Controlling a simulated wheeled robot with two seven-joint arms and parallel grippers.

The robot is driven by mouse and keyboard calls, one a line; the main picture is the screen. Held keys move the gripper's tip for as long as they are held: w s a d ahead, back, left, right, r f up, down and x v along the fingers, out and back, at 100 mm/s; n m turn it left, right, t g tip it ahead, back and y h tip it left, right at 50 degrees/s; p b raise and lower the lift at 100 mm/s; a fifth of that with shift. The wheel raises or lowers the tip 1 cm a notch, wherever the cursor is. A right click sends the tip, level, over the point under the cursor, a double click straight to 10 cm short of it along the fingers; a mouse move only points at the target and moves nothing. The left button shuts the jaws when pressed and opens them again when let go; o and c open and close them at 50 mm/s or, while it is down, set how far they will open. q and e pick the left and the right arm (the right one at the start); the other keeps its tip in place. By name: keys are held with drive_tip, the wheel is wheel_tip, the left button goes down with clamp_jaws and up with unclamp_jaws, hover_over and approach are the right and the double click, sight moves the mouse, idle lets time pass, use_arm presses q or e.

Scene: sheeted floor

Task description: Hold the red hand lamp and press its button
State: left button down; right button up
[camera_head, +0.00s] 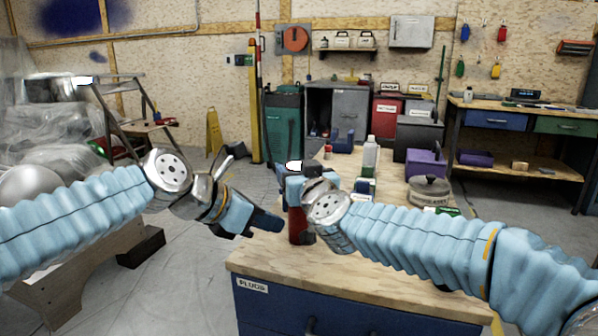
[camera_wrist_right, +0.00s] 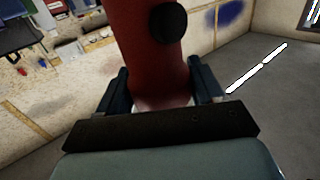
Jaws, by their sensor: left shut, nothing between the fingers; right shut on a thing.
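The red hand lamp (camera_head: 297,226) is upright in the middle of the head view, in front of the near left end of the workbench. My right gripper (camera_head: 296,188) is shut on it and partly hides its upper part. In the right wrist view the lamp's red body (camera_wrist_right: 143,45) stands between the two dark fingers (camera_wrist_right: 162,88). A round black button (camera_wrist_right: 168,22) shows on that body. My left gripper (camera_head: 279,223) is shut and empty, its tips just left of the lamp. I cannot tell whether they touch it.
The wooden workbench (camera_head: 385,282) with blue drawers lies below the lamp. A white bottle (camera_head: 370,153), a purple box (camera_head: 425,163) and a grey round pot (camera_head: 430,190) stand farther back on it. Open floor (camera_head: 195,285) lies to the left.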

idle(0.3)
drive_tip(key=o, duration=1.2)
